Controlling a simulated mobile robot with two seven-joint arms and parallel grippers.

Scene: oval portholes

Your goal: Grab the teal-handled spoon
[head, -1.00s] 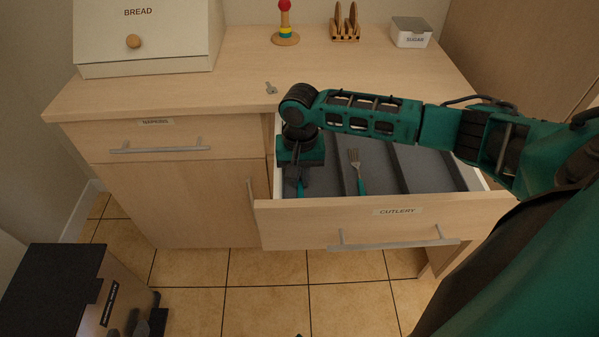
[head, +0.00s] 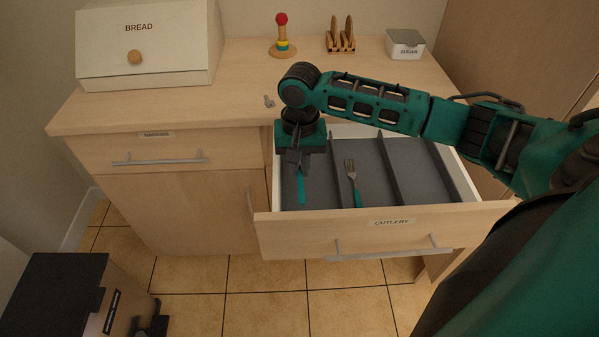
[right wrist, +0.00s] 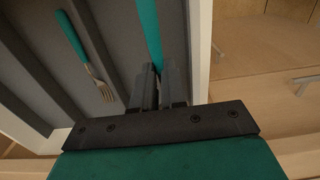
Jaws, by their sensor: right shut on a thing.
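The teal-handled spoon (head: 301,188) hangs from my right gripper (head: 297,162) in the head view, over the left compartment of the open cutlery drawer (head: 385,225). My right gripper is shut on the spoon. In the right wrist view, the teal handle (right wrist: 150,35) runs up from between the closed fingertips (right wrist: 157,88). The spoon's bowl is not visible. I cannot tell exactly how far the spoon is above the drawer floor. My left gripper is not in view.
A teal-handled fork (head: 353,180) lies in the neighbouring compartment, beyond a grey divider. A bread box (head: 150,45), ring toy (head: 282,42), toast rack (head: 341,38) and sugar box (head: 405,43) stand on the counter. A dark-topped box (head: 60,285) stands at lower left.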

